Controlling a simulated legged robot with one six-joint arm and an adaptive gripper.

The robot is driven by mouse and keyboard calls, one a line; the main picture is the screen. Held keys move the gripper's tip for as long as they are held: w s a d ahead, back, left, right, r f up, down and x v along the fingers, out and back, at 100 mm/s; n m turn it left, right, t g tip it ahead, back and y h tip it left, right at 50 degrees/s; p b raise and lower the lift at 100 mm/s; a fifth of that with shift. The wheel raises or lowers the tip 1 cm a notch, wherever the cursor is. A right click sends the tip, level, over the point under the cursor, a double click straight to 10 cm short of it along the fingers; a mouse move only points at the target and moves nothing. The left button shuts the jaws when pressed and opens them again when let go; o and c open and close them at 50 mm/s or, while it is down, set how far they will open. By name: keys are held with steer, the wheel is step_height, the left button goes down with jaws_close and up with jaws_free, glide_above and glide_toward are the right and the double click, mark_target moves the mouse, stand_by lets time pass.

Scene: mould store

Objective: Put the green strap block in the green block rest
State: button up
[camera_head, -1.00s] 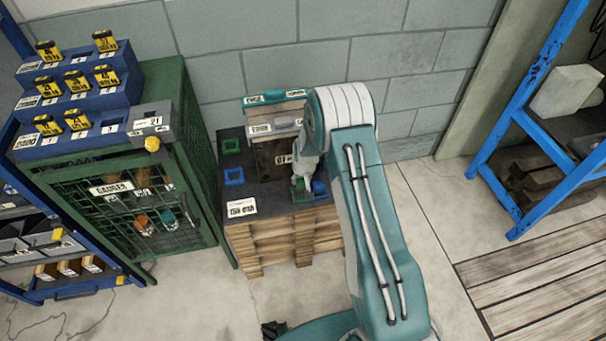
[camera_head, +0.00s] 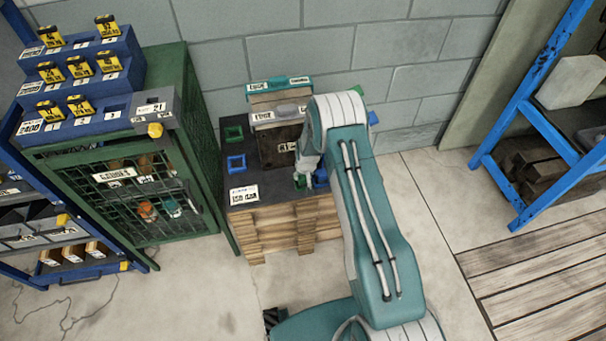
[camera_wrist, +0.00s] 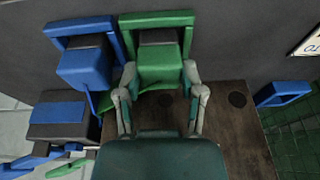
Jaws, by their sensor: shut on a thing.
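In the wrist view my gripper (camera_wrist: 160,84) is shut on the green strap block (camera_wrist: 158,62), with one finger on each side. The block lines up with the green square frame (camera_wrist: 156,19), the block rest, and overlaps its opening. I cannot tell whether it sits fully down in it. In the head view my gripper (camera_head: 302,176) is low over the front right of the dark stand top, and the green there (camera_head: 299,184) is small and partly hidden by my gripper and arm.
A blue block (camera_wrist: 85,68) in a blue frame stands close beside the green one. Another blue frame (camera_head: 236,163) and an empty green frame (camera_head: 233,133) lie left on the stand top. Stacked cases (camera_head: 279,118) stand behind. A green cabinet (camera_head: 187,110) is at the left.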

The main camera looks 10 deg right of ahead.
stand_by(0.4)
steer(key=o, duration=1.3)
steer(key=shift+c, duration=0.2)
steer(key=s+r, duration=0.4)
steer(key=r, duration=0.8)
steer(key=s+r+t, duration=0.1)
steer(key=s+r, duration=0.3)
steer(key=r, duration=0.9)
steer(key=s+r, duration=0.5)
steer(key=r, duration=0.7)
steer(key=s+r+t, duration=0.1)
steer(key=s+r, duration=0.4)
steer(key=s, duration=0.6)
steer(key=s+r, duration=0.6)
steer(key=s, duration=0.6)
steer(key=shift+s+t, duration=0.3)
steer(key=shift+t, duration=0.1)
